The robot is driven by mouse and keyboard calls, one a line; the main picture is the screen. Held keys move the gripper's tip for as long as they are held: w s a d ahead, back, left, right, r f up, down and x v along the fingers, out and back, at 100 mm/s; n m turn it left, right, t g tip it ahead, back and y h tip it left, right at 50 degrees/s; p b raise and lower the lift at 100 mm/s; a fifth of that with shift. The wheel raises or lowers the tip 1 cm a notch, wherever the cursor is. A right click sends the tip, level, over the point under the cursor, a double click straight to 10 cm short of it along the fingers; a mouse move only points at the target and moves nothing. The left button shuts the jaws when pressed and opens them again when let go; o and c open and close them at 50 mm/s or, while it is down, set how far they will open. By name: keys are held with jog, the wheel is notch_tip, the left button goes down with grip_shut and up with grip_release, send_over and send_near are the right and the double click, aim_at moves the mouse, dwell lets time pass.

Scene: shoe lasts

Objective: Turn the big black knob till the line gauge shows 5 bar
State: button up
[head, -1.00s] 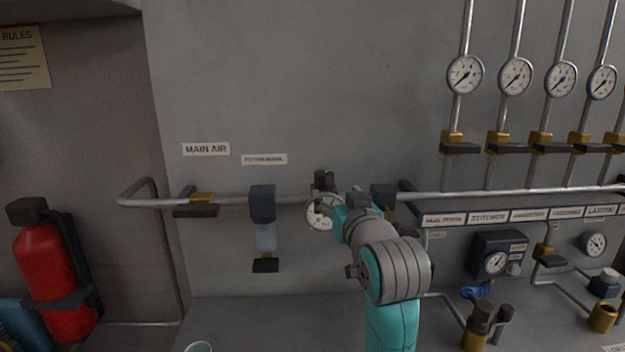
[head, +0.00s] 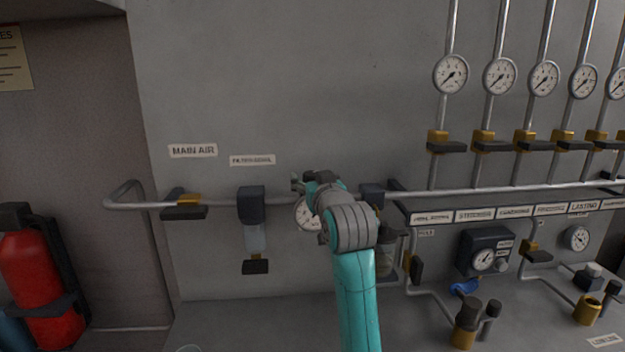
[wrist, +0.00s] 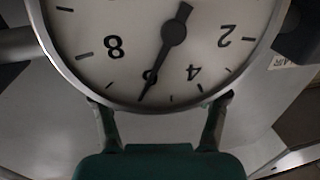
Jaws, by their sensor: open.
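The line gauge (head: 306,216) is a white round dial on the wall pipe, partly covered by my arm in the head view. It fills the top of the wrist view (wrist: 110,70), upside down. Its needle lies across the figure between 4 and 8, around 6 bar. My gripper (head: 303,183) is at the regulator just above the gauge. In the wrist view its two fingers (wrist: 158,122) are apart, near the dial's rim. The big black knob is hidden behind my gripper and wrist; I cannot tell whether the fingers touch it.
A filter bowl (head: 252,225) hangs left of the gauge, and a main air valve (head: 184,207) is further left. Another bowl (head: 388,250) hangs right, behind my arm. Several small gauges (head: 451,74) stand on pipes at the upper right. The wall above is clear.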

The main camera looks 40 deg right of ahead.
jog(key=c, duration=1.2)
jog(key=shift+o, duration=0.2)
jog(key=shift+d+n+y, duration=0.1)
jog(key=shift+n+y, duration=0.2)
jog(key=shift+y, duration=0.1)
jog(key=n+t+y, duration=0.1)
jog(key=n+y, duration=0.1)
jog(key=y, duration=0.1)
jog(key=shift+y, duration=0.3)
jog(key=shift+n+y, duration=2.1)
jog(key=shift+y, duration=1.2)
